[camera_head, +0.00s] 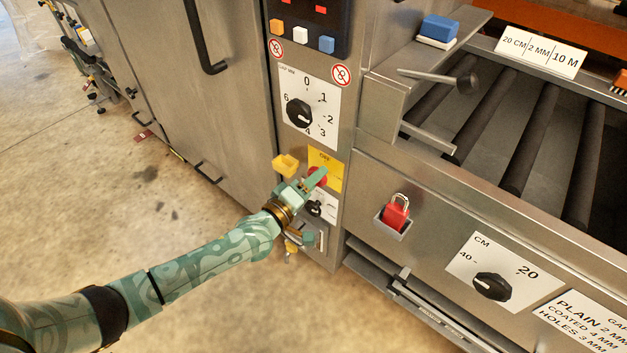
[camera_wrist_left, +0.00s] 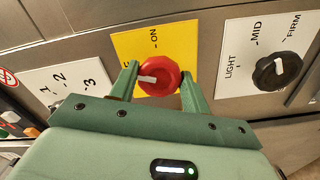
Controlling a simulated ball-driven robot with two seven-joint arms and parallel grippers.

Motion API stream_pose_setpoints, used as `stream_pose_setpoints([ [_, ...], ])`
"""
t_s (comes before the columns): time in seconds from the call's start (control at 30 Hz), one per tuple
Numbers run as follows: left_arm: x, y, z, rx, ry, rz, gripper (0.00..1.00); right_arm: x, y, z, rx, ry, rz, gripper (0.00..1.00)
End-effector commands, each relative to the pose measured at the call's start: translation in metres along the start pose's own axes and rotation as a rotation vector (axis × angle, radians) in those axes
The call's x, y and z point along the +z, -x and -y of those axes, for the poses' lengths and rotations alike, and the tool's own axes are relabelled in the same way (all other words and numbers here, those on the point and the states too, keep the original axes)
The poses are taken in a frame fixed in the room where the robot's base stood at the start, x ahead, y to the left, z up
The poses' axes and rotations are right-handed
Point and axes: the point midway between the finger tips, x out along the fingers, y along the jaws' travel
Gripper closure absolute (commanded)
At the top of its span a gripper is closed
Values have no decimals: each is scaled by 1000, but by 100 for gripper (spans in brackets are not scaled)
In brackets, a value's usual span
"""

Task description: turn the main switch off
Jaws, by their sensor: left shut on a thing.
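The main switch is a red round knob (camera_wrist_left: 158,76) on a yellow plate (camera_wrist_left: 205,48) with an ON label. Its white mark points left in the left wrist view, away from ON and toward the left finger. In the head view the yellow plate (camera_head: 333,172) reads OFF at its top, and the red knob (camera_head: 318,177) is partly hidden by my fingers. My left gripper (camera_head: 313,183) is shut on the knob, with one finger on each side of it, as the left wrist view (camera_wrist_left: 158,84) shows. My right gripper is not in view.
A black dial (camera_head: 299,111) sits above the switch, and a LIGHT–MID–FIRM dial (camera_wrist_left: 277,71) below it. A yellow part (camera_head: 285,164) sticks out just left of the plate. Open floor (camera_head: 130,210) lies left.

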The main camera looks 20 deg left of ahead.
Motion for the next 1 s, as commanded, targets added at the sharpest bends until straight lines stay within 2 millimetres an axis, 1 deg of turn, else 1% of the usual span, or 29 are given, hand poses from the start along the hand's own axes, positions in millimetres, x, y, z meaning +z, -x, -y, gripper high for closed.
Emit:
stream_pose_setpoints([
  [0.2,1,1,2,-5,174,3,76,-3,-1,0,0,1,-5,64],
  [0.33,1,1,2,-6,259,2,76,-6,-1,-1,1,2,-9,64],
  [0.5,1,1,2,-5,338,2,76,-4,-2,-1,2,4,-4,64],
  [0.7,1,1,2,-6,389,2,76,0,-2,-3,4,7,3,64],
  [1.0,1,1,2,-6,405,2,76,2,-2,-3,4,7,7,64],
])
